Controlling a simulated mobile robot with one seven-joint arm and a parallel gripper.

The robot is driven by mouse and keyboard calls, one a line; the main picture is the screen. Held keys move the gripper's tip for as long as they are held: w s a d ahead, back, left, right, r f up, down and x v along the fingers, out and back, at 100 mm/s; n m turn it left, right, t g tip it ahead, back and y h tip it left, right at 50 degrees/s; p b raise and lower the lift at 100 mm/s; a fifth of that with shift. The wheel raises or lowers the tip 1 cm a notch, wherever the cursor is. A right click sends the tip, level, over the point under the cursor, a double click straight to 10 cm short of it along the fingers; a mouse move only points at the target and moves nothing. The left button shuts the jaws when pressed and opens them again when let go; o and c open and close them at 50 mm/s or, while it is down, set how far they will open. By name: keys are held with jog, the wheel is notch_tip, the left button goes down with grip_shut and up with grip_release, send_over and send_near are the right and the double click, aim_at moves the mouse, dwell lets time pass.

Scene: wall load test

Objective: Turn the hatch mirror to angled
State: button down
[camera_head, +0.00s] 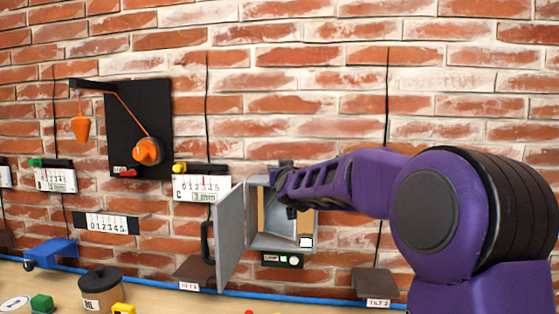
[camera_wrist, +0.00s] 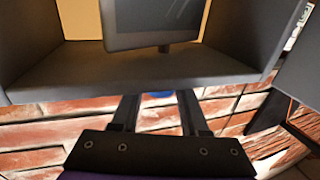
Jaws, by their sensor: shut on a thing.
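The hatch is a grey box (camera_head: 272,243) on the brick wall, with its grey door (camera_head: 230,235) swung open to the left. The wrist view is upside down relative to the head view. There, a dark-framed mirror panel (camera_wrist: 155,20) shows inside the box. My gripper (camera_head: 284,183) is at the top of the box in the head view. In the wrist view my gripper (camera_wrist: 158,99) is outside the box's top wall, shut on a small blue part (camera_wrist: 158,95) between its fingers. The fingertips and most of that part are hidden behind the box edge.
A black board (camera_head: 125,105) with an orange knob (camera_head: 148,151) hangs to the left. A scale (camera_head: 202,187) is beside the door, and a small black button panel (camera_head: 283,260) is under the box. A dark tilted plate (camera_head: 375,282) is lower right. The shelf below holds a lidded pot (camera_head: 101,290).

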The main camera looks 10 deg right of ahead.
jog(key=shift+a+r+m+h+p, duration=0.1)
jog(key=shift+m+h+p, duration=0.9)
jog(key=shift+p, duration=0.8)
jog(key=shift+h+p, duration=0.35)
jog(key=shift+h, duration=0.45)
jog(key=shift+c, duration=2.2)
grip_release()
